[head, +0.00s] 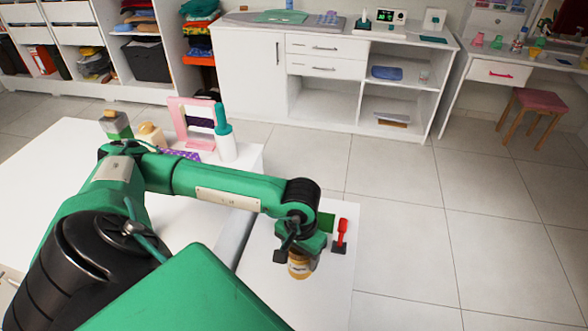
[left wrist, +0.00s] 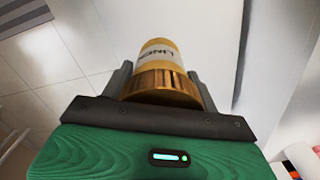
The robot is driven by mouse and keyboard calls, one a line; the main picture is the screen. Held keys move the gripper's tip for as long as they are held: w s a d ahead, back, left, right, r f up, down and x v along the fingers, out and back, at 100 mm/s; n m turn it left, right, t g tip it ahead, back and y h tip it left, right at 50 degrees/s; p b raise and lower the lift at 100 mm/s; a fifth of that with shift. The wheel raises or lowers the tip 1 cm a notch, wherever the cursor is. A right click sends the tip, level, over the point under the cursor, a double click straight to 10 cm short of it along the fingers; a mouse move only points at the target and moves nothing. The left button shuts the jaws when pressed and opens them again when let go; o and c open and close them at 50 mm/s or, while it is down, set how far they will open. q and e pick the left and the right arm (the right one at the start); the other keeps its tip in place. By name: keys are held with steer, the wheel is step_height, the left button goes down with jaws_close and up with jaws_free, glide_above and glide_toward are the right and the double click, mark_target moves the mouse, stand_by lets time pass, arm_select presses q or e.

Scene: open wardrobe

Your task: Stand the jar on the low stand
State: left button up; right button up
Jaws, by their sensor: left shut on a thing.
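My left gripper (head: 301,252) reaches down over a low white surface (head: 338,212), which looks like the low stand, beside the larger white table. It is shut on the jar (head: 299,268), which has a yellow-gold body and a pale label. In the left wrist view the jar (left wrist: 160,62) sits between the two fingers, its ribbed golden lid end nearest the camera and its label reading partly "LINEN". The gripper hides the jar's top in the head view. I cannot tell whether the jar's base touches the white surface. My right gripper is not in view.
A white bottle with a teal top (head: 224,140) and a pink frame (head: 190,125) stand on the larger table (head: 40,170). Tiled floor is clear to the right.

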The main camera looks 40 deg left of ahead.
arm_select(q)
steer(key=s+a+b, duration=0.2)
steer(key=a, duration=0.1)
steer(key=p, duration=0.2)
glide_toward(288, 297)
steer(key=shift+d+f, duration=0.2)
steer(key=shift+f, duration=0.95)
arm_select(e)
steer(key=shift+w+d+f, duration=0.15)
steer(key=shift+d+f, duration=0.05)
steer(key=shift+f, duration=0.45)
arm_select(q)
steer(key=shift+f, duration=0.1)
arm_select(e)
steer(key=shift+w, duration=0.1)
arm_select(q)
steer(key=o, duration=0.9)
steer(key=shift+c, duration=0.2)
steer(key=shift+o, duration=0.9)
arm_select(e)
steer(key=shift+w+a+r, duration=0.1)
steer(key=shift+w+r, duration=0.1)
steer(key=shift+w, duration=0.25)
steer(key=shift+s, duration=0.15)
